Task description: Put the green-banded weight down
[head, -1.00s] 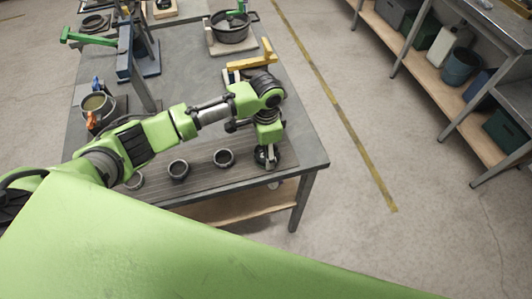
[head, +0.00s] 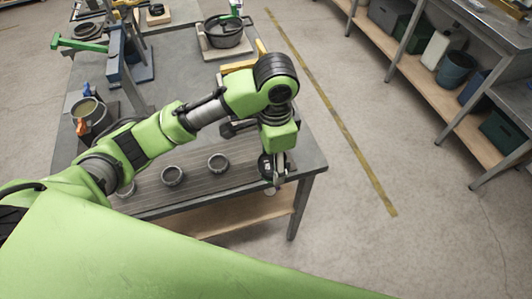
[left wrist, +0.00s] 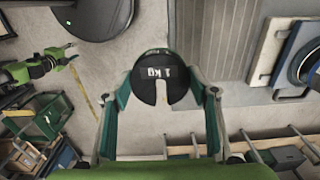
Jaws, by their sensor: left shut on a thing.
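My left gripper (head: 273,180) is at the front right corner of the grey workbench (head: 190,80), pointing down. In the left wrist view its two green fingers (left wrist: 160,108) are shut on a dark round slotted weight (left wrist: 160,72) marked "1 kg". A little green shows at the weight's upper edge. In the head view the weight is mostly hidden by the gripper, and I cannot tell whether it touches anything below.
Several grey rings, one near the middle (head: 172,176), stand on a ribbed mat (head: 195,190) along the bench front. A black pan (head: 223,33) and a blue stand (head: 118,55) are farther back. Open floor (head: 350,220) lies right of the bench, before shelving.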

